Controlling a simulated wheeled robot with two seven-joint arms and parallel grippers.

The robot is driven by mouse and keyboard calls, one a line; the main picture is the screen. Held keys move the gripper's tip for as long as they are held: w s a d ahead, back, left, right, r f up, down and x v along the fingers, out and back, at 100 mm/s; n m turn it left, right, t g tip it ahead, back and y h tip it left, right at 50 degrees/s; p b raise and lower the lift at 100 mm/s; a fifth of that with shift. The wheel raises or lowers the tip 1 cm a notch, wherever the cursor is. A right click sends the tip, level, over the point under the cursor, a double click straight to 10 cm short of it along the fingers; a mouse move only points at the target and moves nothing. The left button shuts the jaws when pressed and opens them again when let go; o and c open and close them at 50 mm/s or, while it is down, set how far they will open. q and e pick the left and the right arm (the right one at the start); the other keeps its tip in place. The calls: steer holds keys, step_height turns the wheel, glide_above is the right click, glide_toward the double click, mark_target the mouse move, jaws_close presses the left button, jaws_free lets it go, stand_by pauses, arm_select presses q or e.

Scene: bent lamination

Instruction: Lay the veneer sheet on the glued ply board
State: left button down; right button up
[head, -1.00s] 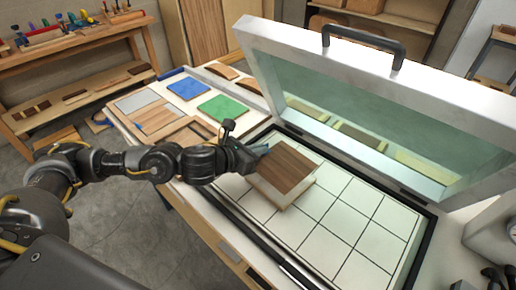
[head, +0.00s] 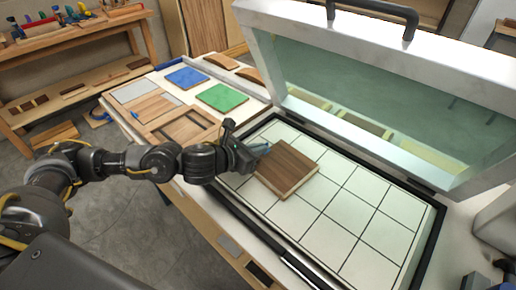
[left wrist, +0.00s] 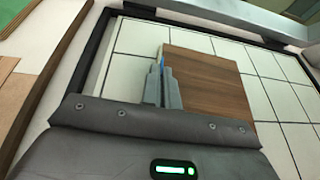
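The veneer sheet (head: 287,165) is a square of dark brown wood grain. It lies over the pale-edged ply board (head: 291,196) with their edges roughly in line; I cannot tell whether they touch all over. The board sits on the white gridded bed of the press, and its glued face is hidden. My left gripper (head: 262,149) is at the sheet's left edge. In the left wrist view its fingers (left wrist: 163,85) are close together across the edge of the sheet (left wrist: 208,85), with a bit of blue at the tips. A dark part, probably of my right arm, shows at the lower right corner; its fingertips are not visible.
The glass press lid (head: 375,100) stands open behind the bed. The bed (head: 375,215) is clear to the right and in front. On the left table lie a blue panel (head: 187,78), a green panel (head: 222,97) and a wooden frame (head: 188,128).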

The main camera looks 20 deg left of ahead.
arm_select(q)
steer(key=shift+s, duration=0.1)
stand_by(0.5)
steer(key=shift+f+b, duration=0.2)
steer(key=shift+b, duration=0.5)
stand_by(0.7)
steer(key=c, duration=2.1)
jaws_free()
steer(key=shift+c, duration=0.2)
steer(key=o, duration=1)
steer(key=shift+r, duration=0.15)
steer(key=shift+r+p, duration=2.6)
steer(key=shift+r, duration=0.3)
